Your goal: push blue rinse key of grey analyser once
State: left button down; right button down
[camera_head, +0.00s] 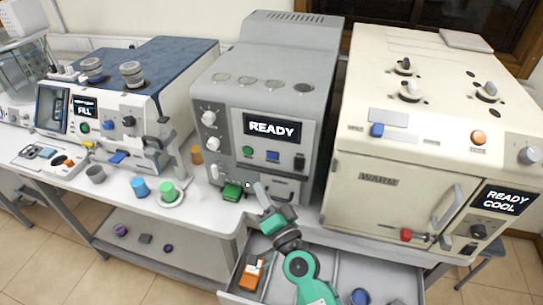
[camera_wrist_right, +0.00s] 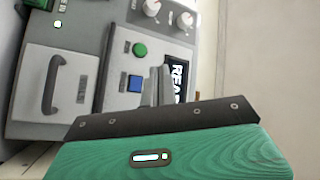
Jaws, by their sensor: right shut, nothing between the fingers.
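The grey analyser (camera_head: 218,90) stands in the middle of the bench, and its screen reads READY. Its blue rinse key (camera_head: 272,156) is on the front panel below the screen, right of a green button (camera_head: 248,151). My right gripper (camera_head: 259,188) is shut and empty, in front of the analyser and below the key in the head view. In the right wrist view, the fingertips (camera_wrist_right: 156,72) are just right of the blue key (camera_wrist_right: 134,83), which is in plain sight. I cannot tell how far apart they are in depth. My left gripper is not in view.
A cream oven (camera_head: 375,225) with a handle stands to the right, and a blue-topped instrument (camera_head: 170,60) to the left. An open drawer (camera_head: 385,270) lies below.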

jog(key=b, duration=0.1)
send_near(267, 154)
jog(key=shift+s+a+x, duration=0.1)
jog(key=shift+a+x, duration=0.05)
jog(key=shift+x, duration=0.7)
jog(key=shift+s+a+x, duration=0.1)
jog(key=shift+a+x, duration=0.1)
jog(key=shift+x, duration=0.65)
jog(key=shift+s+a+x, duration=0.1)
jog(key=shift+a+x, duration=0.05)
jog(key=shift+x, duration=0.7)
jog(key=shift+w, duration=0.15)
jog(key=shift+w+d, duration=0.15)
jog(key=shift+w, duration=0.15)
jog(key=shift+w+d+b, duration=0.1)
jog(key=shift+w+b, duration=0.2)
jog(key=shift+w, duration=0.05)
dwell(0.4)
dwell(0.3)
jog(key=shift+s+a, duration=0.25)
jog(key=shift+s, duration=0.55)
jog(key=s, duration=0.2)
jog(key=s+a+p, duration=0.1)
jog(key=s, duration=0.1)
jog(key=shift+s+a, duration=0.25)
jog(key=shift+s, duration=0.1)
